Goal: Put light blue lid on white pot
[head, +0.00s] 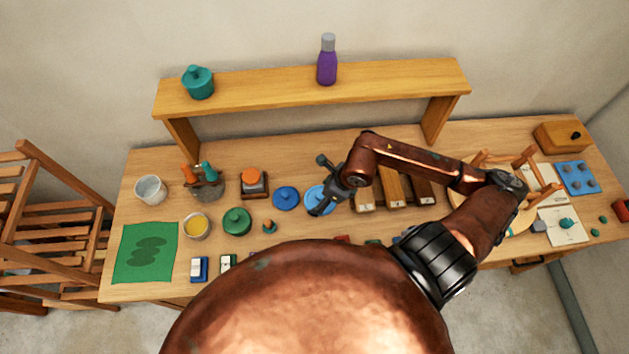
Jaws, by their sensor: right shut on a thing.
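The light blue lid (313,193) is a round disc at the middle of the table, right of a darker blue lid (286,198). My right gripper (319,208) reaches in from the right and is shut at the light blue lid. The gripper covers the middle and right of the lid, so the grasp itself is hidden. I cannot tell whether the lid is lifted. A white, open-topped pot (151,190) stands at the left end of the table. My left gripper is not in view.
Between lid and pot stand an orange-topped jar (252,178), a tool holder (206,188), a yellow-filled bowl (196,226) and a green lidded pot (237,221). A raised shelf (260,90) spans the back. A green mat (146,252) lies front left.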

